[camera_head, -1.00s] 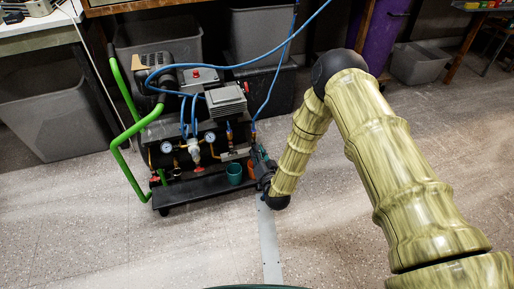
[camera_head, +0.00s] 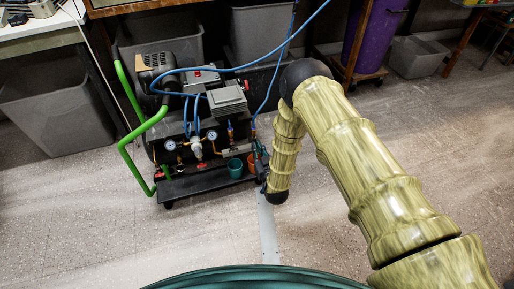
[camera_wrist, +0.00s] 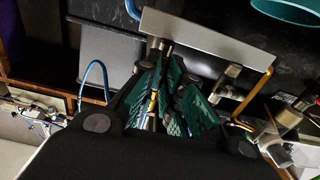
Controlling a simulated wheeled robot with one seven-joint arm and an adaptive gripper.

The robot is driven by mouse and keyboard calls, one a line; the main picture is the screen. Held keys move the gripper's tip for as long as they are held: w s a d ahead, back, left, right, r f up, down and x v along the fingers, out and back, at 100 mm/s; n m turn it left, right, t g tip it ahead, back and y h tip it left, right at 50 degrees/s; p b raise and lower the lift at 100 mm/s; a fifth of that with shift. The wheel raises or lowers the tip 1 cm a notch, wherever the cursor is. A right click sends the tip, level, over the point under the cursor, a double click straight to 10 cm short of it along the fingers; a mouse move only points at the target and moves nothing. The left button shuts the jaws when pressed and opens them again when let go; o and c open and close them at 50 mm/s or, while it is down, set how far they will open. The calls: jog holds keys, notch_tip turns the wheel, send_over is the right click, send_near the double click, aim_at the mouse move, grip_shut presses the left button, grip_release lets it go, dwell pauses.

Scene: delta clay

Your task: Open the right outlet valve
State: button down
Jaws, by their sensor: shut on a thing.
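The compressor (camera_head: 190,130) stands on the floor left of my arm in the head view. My gripper (camera_head: 262,160) is at its right front side, below the end of a blue hose. In the wrist view my green-padded fingers (camera_wrist: 172,100) are closed in on the fittings beside a grey metal plate (camera_wrist: 205,45). They are shut on the right outlet valve, mostly hidden between the pads; a thin yellow piece shows there. Another metal fitting (camera_wrist: 226,85) with a brass pipe (camera_wrist: 252,95) sits right of the fingers. The valve's handle angle cannot be made out.
Blue hoses (camera_head: 262,58) loop above the compressor and past my arm. A green handle (camera_head: 136,155) is on its left. Grey bins (camera_head: 50,125) stand behind. The floor (camera_head: 350,220) in front and right is clear.

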dwell(0.4)
jog(key=c, duration=1.6)
grip_release()
jog(key=shift+o, duration=0.2)
jog(key=v, duration=1.2)
